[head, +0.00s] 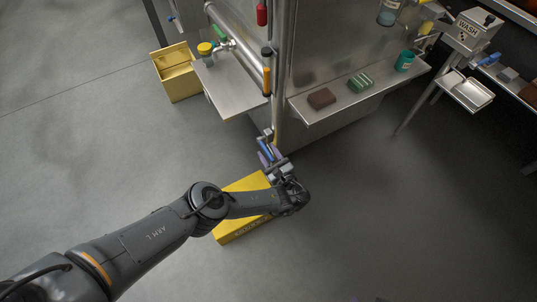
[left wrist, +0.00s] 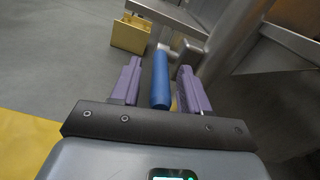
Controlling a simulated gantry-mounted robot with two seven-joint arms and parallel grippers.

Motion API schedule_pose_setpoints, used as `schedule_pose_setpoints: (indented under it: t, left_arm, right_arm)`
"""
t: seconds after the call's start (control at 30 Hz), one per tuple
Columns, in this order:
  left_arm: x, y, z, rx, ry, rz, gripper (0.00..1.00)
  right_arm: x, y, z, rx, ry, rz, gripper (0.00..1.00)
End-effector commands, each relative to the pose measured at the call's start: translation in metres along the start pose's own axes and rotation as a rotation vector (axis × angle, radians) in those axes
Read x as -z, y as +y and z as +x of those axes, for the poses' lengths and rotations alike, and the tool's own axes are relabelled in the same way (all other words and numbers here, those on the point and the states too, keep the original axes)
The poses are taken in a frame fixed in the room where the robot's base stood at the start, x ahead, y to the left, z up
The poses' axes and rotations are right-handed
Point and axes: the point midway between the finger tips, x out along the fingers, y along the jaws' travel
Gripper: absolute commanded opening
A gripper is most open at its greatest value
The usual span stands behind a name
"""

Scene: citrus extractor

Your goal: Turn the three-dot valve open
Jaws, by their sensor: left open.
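A blue bar-shaped handle (left wrist: 161,80) stands between the two purple fingers of my left gripper (left wrist: 159,68) in the left wrist view. The fingers are open, with a gap on each side of the handle. In the head view my left gripper (head: 270,155) is low by the steel post of the machine, and the blue handle (head: 265,147) shows beside its fingers. The handle joins a metal fitting (left wrist: 189,50) on the pipework. No dot marks can be made out, so I cannot tell whether this is the three-dot valve. My right gripper is not in view.
A yellow step box (head: 240,236) lies under my left forearm. An open yellow bin (head: 176,73) stands at the back left. A steel shelf (head: 310,118) holds a brown block and a green sponge. A yellow-topped fitting (head: 205,49) is above the left shelf.

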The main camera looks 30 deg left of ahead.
Motion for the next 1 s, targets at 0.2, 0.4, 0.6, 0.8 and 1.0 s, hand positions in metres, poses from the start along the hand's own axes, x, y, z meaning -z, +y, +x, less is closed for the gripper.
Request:
schedule_pose_setpoints:
  t: [0.2, 0.4, 0.6, 0.8, 1.0]
  left_arm:
    - [-0.0005, 0.0000, 0.0021, -0.001, 0.000, 0.000, 0.45]
    - [-0.0005, -0.0001, 0.0019, 0.000, -0.001, 0.000, 0.28]
    - [-0.0004, 0.0000, 0.0018, 0.000, -0.001, 0.001, 0.00]
    - [-0.0004, 0.0000, 0.0017, -0.001, -0.001, 0.001, 0.00]
    - [-0.0032, -0.0003, 0.0018, -0.004, 0.010, 0.000, 0.00]
  right_arm:
    - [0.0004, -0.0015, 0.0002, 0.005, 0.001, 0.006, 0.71]
    - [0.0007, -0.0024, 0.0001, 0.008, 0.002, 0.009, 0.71]
    - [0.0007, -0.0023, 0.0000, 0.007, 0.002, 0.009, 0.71]
    - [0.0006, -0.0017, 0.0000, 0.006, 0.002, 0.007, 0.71]
    - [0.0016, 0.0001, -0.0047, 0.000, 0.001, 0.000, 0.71]
